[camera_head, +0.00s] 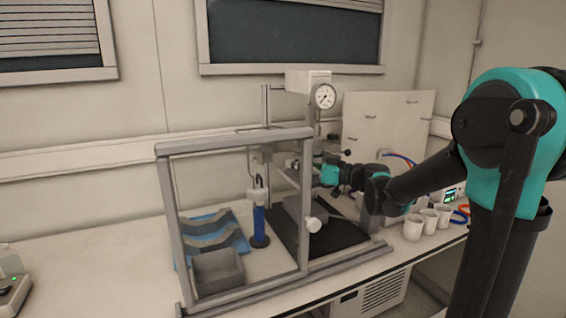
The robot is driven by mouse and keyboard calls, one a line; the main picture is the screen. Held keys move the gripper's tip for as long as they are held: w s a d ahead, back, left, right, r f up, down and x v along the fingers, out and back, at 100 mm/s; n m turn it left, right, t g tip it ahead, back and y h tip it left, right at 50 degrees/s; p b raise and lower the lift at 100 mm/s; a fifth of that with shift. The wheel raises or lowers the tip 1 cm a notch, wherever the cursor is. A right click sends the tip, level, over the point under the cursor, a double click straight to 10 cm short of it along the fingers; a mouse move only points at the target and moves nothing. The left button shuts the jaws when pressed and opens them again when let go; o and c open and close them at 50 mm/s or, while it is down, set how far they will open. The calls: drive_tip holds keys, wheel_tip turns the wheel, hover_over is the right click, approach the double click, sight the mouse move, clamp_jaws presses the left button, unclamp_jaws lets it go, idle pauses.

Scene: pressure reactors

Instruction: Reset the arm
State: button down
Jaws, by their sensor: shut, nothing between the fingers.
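My arm, in teal and black, reaches in from the right in the head view. It ends in my gripper (294,171), which is small and partly hidden behind the grey metal frame (235,143). My gripper is shut with nothing held, close to the metal fittings under the pressure gauge (324,96). I cannot tell whether it touches them.
A blue cylinder (259,222) stands upright inside the frame, beside a blue tray (183,255) with grey holders and a grey box (218,271). Several white cups (413,228) stand below my forearm at the bench's right. The left bench is mostly clear.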

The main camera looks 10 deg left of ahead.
drive_tip(key=s+d+f+m+h, duration=0.2)
drive_tip(key=s+d+f+h, duration=0.15)
drive_tip(key=f, duration=0.35)
drive_tip(key=s+d+f+m+g+h, duration=0.1)
drive_tip(key=s+d+f+m+h, duration=0.2)
drive_tip(key=s+d+f, duration=0.25)
drive_tip(key=s+d+f+m+h, duration=0.2)
drive_tip(key=s+d+f+h, duration=0.15)
drive_tip(key=f, duration=0.45)
drive_tip(key=s+d+f+m+h, duration=0.3)
drive_tip(key=s+d+f, duration=0.2)
drive_tip(key=d, duration=0.4)
drive_tip(key=s+d+f+m+h, duration=0.4)
drive_tip(key=s+d+f, duration=0.1)
drive_tip(key=d, duration=0.3)
drive_tip(key=shift+s+d+f, duration=0.3)
drive_tip(key=shift+s+d, duration=0.05)
drive_tip(key=shift+s, duration=0.15)
